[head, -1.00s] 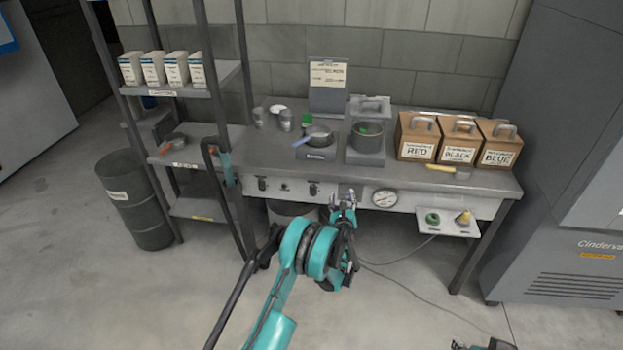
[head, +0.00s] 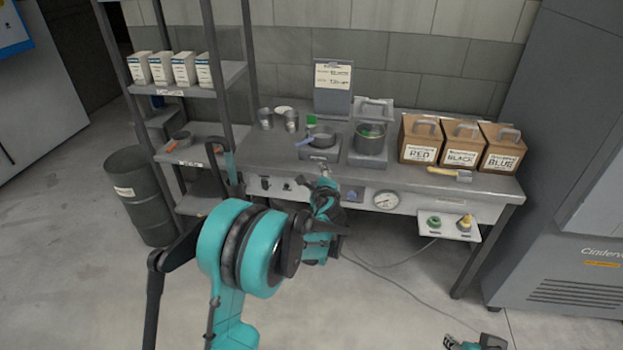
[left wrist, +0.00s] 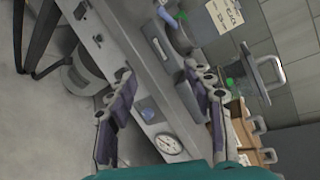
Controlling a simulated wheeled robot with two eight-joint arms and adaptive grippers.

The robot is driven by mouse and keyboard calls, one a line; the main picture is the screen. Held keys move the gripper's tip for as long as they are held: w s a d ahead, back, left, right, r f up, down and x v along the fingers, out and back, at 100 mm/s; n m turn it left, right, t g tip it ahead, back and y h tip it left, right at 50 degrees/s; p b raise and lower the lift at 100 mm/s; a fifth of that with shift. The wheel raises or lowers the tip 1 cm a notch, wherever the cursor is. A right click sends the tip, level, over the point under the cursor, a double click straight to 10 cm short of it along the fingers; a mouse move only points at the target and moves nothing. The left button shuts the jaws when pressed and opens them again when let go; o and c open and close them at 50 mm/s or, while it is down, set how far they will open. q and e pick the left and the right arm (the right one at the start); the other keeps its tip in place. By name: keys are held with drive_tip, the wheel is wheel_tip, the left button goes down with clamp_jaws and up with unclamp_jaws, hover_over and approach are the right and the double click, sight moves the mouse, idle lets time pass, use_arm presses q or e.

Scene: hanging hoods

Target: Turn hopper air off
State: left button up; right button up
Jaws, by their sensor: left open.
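My left gripper (head: 325,184) is open and empty at the front edge of the bench, in front of its control panel. In the left wrist view its two fingers (left wrist: 163,100) stand wide apart, with the panel visible between them. Black switches (head: 265,182) sit farther left on the panel. I cannot read which control is the hopper air. A teal and black part (head: 478,342) at the bottom right seems to be my right gripper.
The bench top (head: 270,152) carries pots, cups and boxes labelled red (head: 420,141), black and blue. A small white shelf (head: 447,226) holds green and yellow fittings. A rack (head: 200,140) and drum (head: 140,195) stand left, a grey cabinet (head: 565,190) right.

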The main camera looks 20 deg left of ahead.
use_arm(q)
drive_tip(key=shift+s+a+r+n+g, duration=0.2)
drive_tip(key=shift+s+r+n, duration=0.15)
drive_tip(key=shift+s, duration=0.2)
drive_tip(key=shift+s+a+r+n+g, duration=0.1)
drive_tip(key=shift+s+r+n+g, duration=0.1)
drive_tip(key=shift+s+r+n, duration=0.25)
drive_tip(key=shift+f, duration=0.1)
drive_tip(key=s+d+r+n+g+h, duration=0.15)
drive_tip(key=s+n, duration=0.25)
drive_tip(key=s, duration=0.5)
drive_tip(key=s+d+r+n+g+h, duration=0.1)
drive_tip(key=s+r+n, duration=0.25)
drive_tip(key=s, duration=0.45)
drive_tip(key=s+d+f+n+g+h, duration=0.1)
drive_tip(key=s+d+f+n, duration=0.1)
drive_tip(key=s, duration=0.5)
drive_tip(key=s+d+f+n+g+h, duration=0.1)
drive_tip(key=s+d+f+n, duration=0.1)
drive_tip(key=s+n, duration=0.2)
drive_tip(key=s+d+f+n+g+h, duration=0.1)
drive_tip(key=s+d+f+n, duration=0.1)
drive_tip(key=s, duration=0.8)
drive_tip(key=shift+s+d+n+h, duration=0.25)
drive_tip(key=shift+d+n+h, duration=0.15)
drive_tip(key=shift+d, duration=0.2)
